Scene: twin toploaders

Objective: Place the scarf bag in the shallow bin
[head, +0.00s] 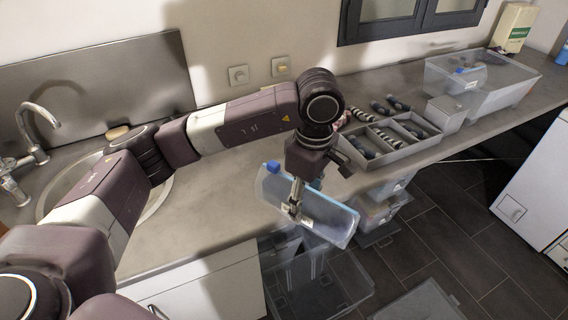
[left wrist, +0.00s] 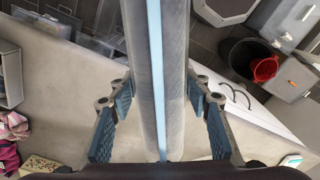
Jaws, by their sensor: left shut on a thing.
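A clear, flat bag with a light blue edge and a blue cap (head: 325,217), which I take for the scarf bag, hangs tilted from my left gripper (head: 295,205), at the counter's front edge. In the left wrist view the bag (left wrist: 154,60) stands edge-on between the two fingers of the left gripper (left wrist: 160,115), which is shut on it. A wide clear bin (head: 502,80) stands on the counter at the far right, with a similar blue-capped clear item (head: 467,76) in it. Another clear bin (head: 335,285) is below the counter edge. I cannot tell which bin is the shallow one. My right gripper is out of view.
A grey divided tray (head: 395,150) with small dark items and a small pale box (head: 445,113) stand on the counter. Stacked clear boxes (head: 382,208) are below it. The sink (head: 85,180) is at left.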

